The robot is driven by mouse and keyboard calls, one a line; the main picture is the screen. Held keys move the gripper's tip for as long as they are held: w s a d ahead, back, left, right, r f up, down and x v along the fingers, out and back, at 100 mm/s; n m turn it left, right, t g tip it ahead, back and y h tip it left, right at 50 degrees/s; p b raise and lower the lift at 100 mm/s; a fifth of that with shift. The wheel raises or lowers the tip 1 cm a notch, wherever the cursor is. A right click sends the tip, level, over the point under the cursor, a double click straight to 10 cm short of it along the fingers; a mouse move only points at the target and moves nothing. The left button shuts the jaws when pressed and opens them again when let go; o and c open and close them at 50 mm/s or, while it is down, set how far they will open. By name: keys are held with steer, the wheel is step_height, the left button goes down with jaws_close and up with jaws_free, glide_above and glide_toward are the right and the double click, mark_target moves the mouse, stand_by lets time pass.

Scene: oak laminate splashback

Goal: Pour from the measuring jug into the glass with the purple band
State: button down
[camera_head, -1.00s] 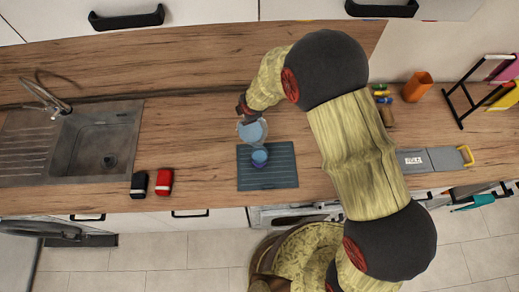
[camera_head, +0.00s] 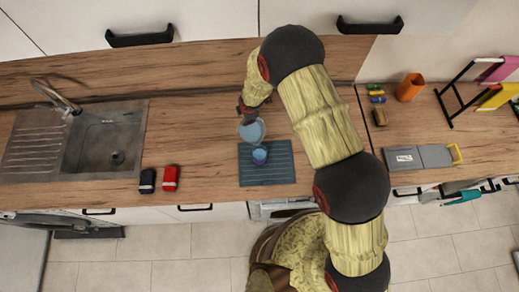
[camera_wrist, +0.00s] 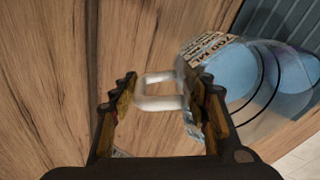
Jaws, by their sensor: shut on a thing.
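The measuring jug (camera_head: 252,132) is clear with blue contents and printed markings. My gripper (camera_wrist: 165,92) is shut on its pale handle (camera_wrist: 158,103), and the jug's body (camera_wrist: 240,75) fills the right of the wrist view. The glass (camera_head: 260,157) stands on a dark ribbed mat (camera_head: 283,172), just in front of the jug. It looks blue, and its purple band is not clear at this size. The jug's near edge is close to or over the glass's far rim. The jug seems tilted towards the glass; I cannot tell whether liquid is flowing.
A sink (camera_head: 100,145) is at the left. A black item (camera_head: 147,181) and a red item (camera_head: 170,178) stand near the counter's front edge. At the right are an orange cup (camera_head: 410,87), a grey board (camera_head: 420,157) and a rack (camera_head: 462,105).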

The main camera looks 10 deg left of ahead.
steer(key=shift+f+p, duration=0.35)
steer(key=shift+p, duration=0.3)
steer(key=shift+w+f, duration=0.35)
steer(key=shift+f, duration=0.15)
steer(key=shift+w+a+f+g+h+b, duration=0.15)
steer(key=shift+a+f+g+h+b, duration=0.2)
steer(key=shift+f+g+b, duration=0.25)
steer(key=f+b, duration=0.1)
steer(key=b, duration=0.1)
steer(key=w+f+g+h+b, duration=0.1)
steer(key=f, duration=0.1)
steer(key=a+f+g+b, duration=0.1)
steer(key=b, duration=0.1)
steer(key=shift+w+f+h+b, duration=0.25)
steer(key=shift+w+h+b, duration=0.1)
steer(key=shift+w, duration=0.05)
steer(key=shift+w+a+f+g+b, duration=0.1)
steer(key=shift+f+g+b, duration=0.05)
steer(key=shift+g+b, duration=0.35)
